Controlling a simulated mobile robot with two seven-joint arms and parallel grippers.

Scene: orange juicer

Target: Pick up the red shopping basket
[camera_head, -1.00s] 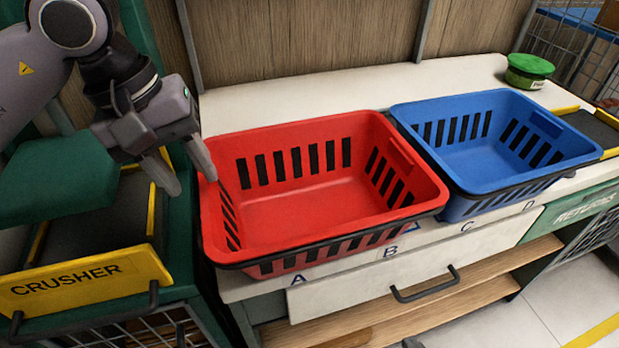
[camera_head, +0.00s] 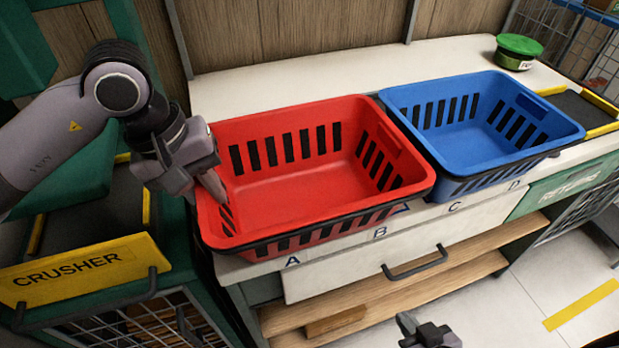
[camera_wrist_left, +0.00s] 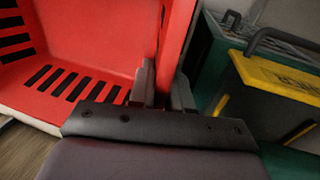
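The red shopping basket (camera_head: 300,200) stands upright and empty on the white counter, left of the blue basket. My left gripper (camera_head: 196,186) is at the red basket's left wall, one finger inside and one outside. In the left wrist view the red basket (camera_wrist_left: 85,45) fills the upper left. There the left gripper's fingers (camera_wrist_left: 164,90) lie close on both sides of the wall and appear shut on it. A dark part of my right gripper (camera_head: 425,332) shows at the bottom edge of the head view; its opening is unclear.
The blue basket (camera_head: 480,125) stands close beside the red one. A green-lidded tub (camera_head: 517,52) is at the back right. The yellow-fronted crusher (camera_head: 85,268) is at the left, below my left arm. The counter strip (camera_head: 300,80) behind the baskets is clear.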

